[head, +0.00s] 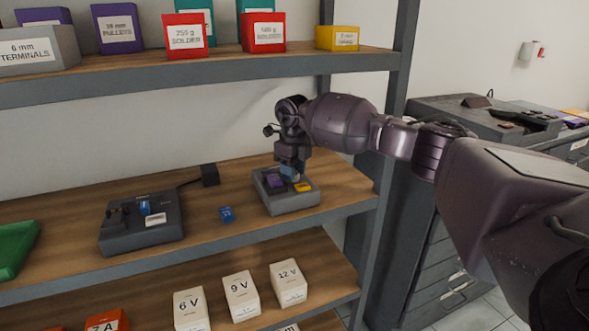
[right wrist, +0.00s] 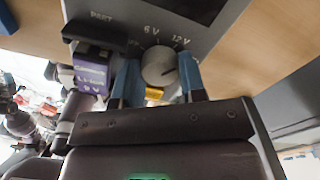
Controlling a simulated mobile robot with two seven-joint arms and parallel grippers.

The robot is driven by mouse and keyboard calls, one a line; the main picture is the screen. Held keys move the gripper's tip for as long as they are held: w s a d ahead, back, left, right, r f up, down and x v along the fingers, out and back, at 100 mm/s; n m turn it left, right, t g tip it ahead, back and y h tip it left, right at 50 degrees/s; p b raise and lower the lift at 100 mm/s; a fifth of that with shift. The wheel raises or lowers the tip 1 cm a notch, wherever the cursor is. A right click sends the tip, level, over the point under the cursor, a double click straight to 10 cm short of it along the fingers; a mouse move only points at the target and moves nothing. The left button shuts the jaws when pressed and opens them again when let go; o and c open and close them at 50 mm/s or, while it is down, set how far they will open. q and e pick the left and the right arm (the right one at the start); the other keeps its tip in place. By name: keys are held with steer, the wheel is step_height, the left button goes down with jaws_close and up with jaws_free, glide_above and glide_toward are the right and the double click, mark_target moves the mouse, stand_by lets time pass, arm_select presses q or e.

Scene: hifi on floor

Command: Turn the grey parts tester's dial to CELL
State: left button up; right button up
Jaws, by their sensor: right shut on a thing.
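The grey parts tester (head: 293,204) stands on the middle shelf board near its right end. In the right wrist view its grey top (right wrist: 208,45) carries printing that reads "PART", "6 V" and "12 V"; I cannot read CELL there. The round grey dial (right wrist: 158,66) sits between the two blue fingers of my right gripper (right wrist: 159,80), which is shut on it. I cannot tell for sure which mark the dial points to. In the head view my right gripper (head: 291,168) reaches down onto the tester and hides the dial. My left gripper is not in view.
A purple battery (right wrist: 92,77) sits on the tester left of the dial, and a yellow piece (head: 303,187) lies on it too. A small blue piece (head: 227,214) and a dark grey device (head: 140,234) stand to the left. The upper shelf (head: 200,70) hangs above.

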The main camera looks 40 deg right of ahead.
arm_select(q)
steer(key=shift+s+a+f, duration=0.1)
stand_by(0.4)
arm_select(e)
steer(key=o, duration=0.7)
steer(key=shift+c, duration=0.2)
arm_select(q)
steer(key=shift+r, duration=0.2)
arm_select(e)
steer(key=shift+r, duration=0.1)
